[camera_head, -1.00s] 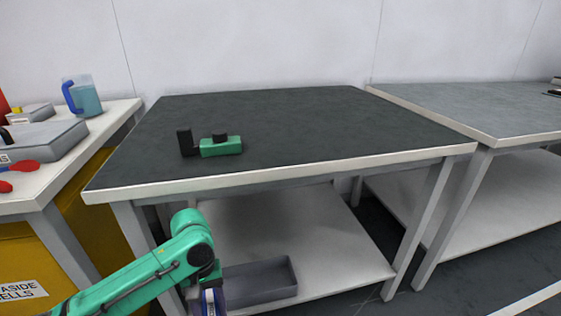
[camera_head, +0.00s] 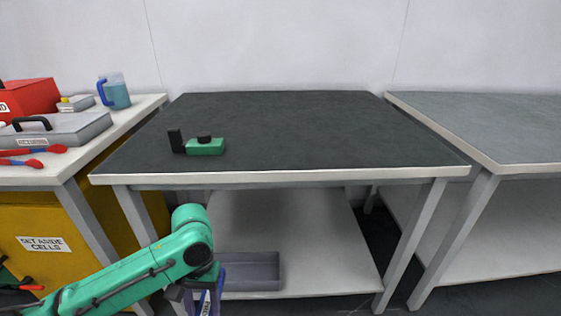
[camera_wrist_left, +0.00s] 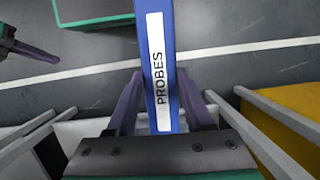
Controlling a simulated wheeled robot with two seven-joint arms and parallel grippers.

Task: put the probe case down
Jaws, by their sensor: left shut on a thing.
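The probe case is blue with a white PROBES label (camera_wrist_left: 158,75) in the left wrist view. It stands between the two fingers of my left gripper (camera_wrist_left: 160,100), which is shut on it. In the head view my left gripper (camera_head: 203,290) is low, in front of the dark-topped bench and below its top. Only a little of the blue case (camera_head: 220,280) shows there. At the left edge of the wrist view a dark finger, apparently of my right gripper (camera_wrist_left: 38,52), is partly cut off; its opening cannot be told.
The dark bench top (camera_head: 300,130) is mostly clear, with a green and black device (camera_head: 205,146) at its left. A grey tray (camera_head: 250,271) lies on the lower shelf. The left bench holds a grey case (camera_head: 60,132), a red box (camera_head: 28,97) and a jug (camera_head: 114,92).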

